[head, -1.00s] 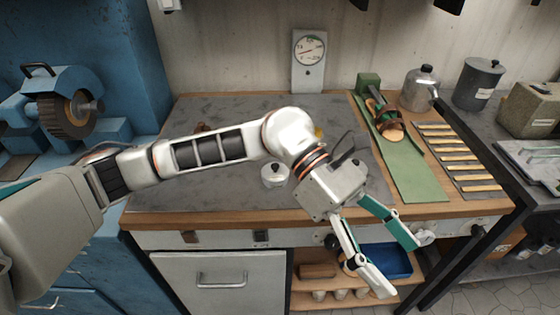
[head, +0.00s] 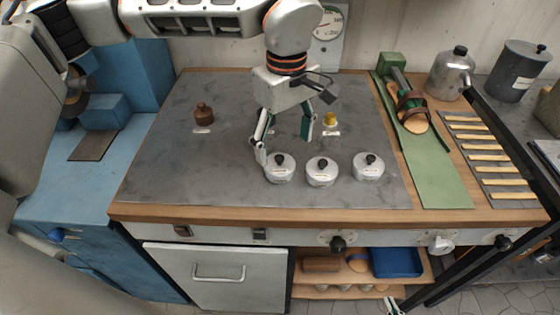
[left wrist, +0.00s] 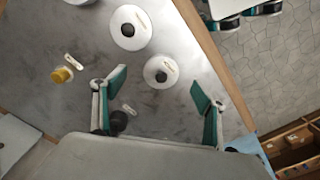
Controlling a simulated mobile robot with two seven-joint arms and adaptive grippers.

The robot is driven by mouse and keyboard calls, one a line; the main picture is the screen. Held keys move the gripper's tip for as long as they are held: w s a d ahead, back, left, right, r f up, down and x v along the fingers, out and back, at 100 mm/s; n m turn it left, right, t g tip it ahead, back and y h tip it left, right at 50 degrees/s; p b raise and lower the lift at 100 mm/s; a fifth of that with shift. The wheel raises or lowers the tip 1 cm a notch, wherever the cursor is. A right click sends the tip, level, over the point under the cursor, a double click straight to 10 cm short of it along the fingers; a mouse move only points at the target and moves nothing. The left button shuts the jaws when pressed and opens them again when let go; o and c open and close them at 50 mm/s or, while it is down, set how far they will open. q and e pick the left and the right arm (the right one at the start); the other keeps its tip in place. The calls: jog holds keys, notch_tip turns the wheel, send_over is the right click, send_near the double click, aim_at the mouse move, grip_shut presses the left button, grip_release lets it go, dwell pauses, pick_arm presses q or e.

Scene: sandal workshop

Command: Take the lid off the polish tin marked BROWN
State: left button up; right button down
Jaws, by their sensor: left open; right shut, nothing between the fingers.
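Three round silver tins with black-knobbed lids stand near the front of the grey worktop: a left tin (head: 279,174), a middle tin (head: 321,178) and a right tin (head: 368,172). Each has its lid on. Their markings are too small to read. My left gripper (head: 285,146) is open and empty, just behind the left tin in the head view. In the left wrist view its spread fingers (left wrist: 158,80) have the nearest tin (left wrist: 158,80) between and below their tips. My right gripper (head: 393,306) is low at the bottom edge, shut and empty.
A brown knob-like piece (head: 203,115) and a yellow one (head: 330,119) stand further back, each by a small label. A dark one (left wrist: 118,120) shows in the left wrist view. A green mat (head: 432,172) with a sandal lies right.

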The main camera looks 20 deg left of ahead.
aim_at(281, 159)
pick_arm(q)
jog(key=f, duration=0.4)
jog(key=shift+s+a+f, duration=0.15)
jog(key=shift+a+f, duration=0.1)
jog(key=shift+a, duration=0.15)
jog(key=shift+f, duration=0.35)
jog(key=c, duration=1)
